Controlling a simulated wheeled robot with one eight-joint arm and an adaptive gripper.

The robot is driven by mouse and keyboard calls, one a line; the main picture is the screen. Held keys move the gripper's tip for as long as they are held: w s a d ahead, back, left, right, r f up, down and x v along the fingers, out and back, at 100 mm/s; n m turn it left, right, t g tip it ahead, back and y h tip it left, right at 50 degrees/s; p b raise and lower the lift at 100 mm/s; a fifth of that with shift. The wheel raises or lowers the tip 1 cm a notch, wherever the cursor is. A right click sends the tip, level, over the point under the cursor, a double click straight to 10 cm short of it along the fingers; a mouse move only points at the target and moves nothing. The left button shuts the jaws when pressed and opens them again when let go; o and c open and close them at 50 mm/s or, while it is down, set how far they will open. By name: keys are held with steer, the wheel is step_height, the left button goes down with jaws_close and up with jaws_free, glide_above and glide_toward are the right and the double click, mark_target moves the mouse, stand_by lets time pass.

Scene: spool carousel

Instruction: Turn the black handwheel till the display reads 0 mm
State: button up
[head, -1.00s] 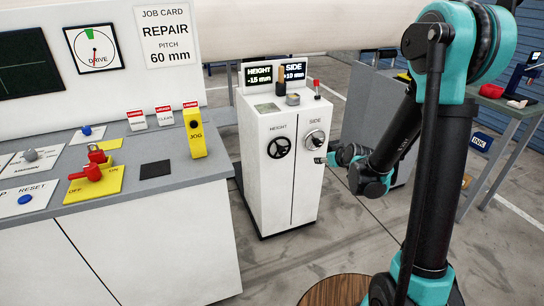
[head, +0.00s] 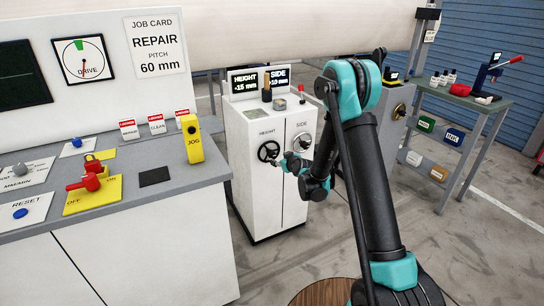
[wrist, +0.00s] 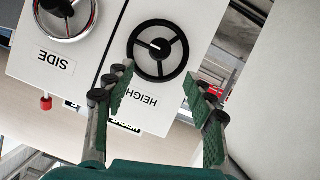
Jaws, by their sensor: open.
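The black handwheel (head: 268,151) is on the left front of the white cabinet (head: 265,205), under the HEIGHT label. In the wrist view the black handwheel (wrist: 158,50) lies beyond my fingertips, its rim and spokes clear. The HEIGHT display (head: 243,82) reads -15 mm. The SIDE display (head: 277,79) appears to read +10 mm. A silver handwheel (head: 301,142) sits under the SIDE label. My gripper (head: 282,164) is just right of the black handwheel in the head view. In the wrist view my gripper (wrist: 158,85) is open and empty, apart from the wheel.
A grey console (head: 100,190) with a yellow JOG box (head: 192,139) and red switches stands left of the cabinet. A grey-green bench (head: 455,98) with tools is at the right. A large pale roll (head: 280,32) hangs above the cabinet. Floor in front of the cabinet is clear.

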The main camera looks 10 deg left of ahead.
mark_target(273, 154)
steer(key=x, duration=1)
steer(key=shift+w+a, duration=0.1)
steer(key=shift+w, duration=0.2)
steer(key=shift+c, duration=0.2)
steer(key=c, duration=1.1)
steer(key=shift+m, duration=0.3)
